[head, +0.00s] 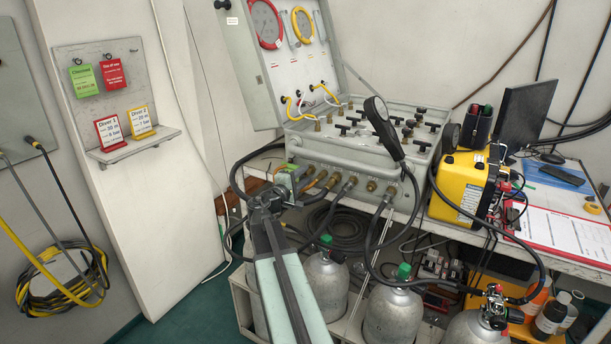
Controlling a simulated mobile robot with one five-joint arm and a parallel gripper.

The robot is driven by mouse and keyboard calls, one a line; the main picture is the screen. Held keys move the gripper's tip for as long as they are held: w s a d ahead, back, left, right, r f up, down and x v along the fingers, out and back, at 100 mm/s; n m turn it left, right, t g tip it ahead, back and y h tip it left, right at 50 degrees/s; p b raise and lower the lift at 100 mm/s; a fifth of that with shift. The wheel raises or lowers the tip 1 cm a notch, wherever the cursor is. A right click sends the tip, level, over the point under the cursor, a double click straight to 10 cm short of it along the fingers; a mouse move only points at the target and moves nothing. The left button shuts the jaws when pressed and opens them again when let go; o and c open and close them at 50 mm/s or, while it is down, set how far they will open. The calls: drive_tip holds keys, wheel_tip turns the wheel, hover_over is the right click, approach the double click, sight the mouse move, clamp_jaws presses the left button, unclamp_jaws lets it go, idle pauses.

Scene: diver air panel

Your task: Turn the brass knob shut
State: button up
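The grey air panel (340,150) stands on the bench with its lid raised. Brass fittings line its front face, some with hoses attached, such as one brass fitting (372,186). Small brass pieces (317,125) and several black T-handles stand on its top. I cannot tell which brass piece is the task's knob. My gripper (268,194) is at the panel's lower left front corner, beside a small green and yellow item (292,176). The fingers are small and dark here, so whether they are open, shut or touching anything is unclear.
Grey cylinders (393,310) with hoses crowd the space below. The floor at left (190,310) is clear.

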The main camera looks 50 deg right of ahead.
drive_tip(key=v, duration=0.6)
drive_tip(key=shift+a, duration=0.4)
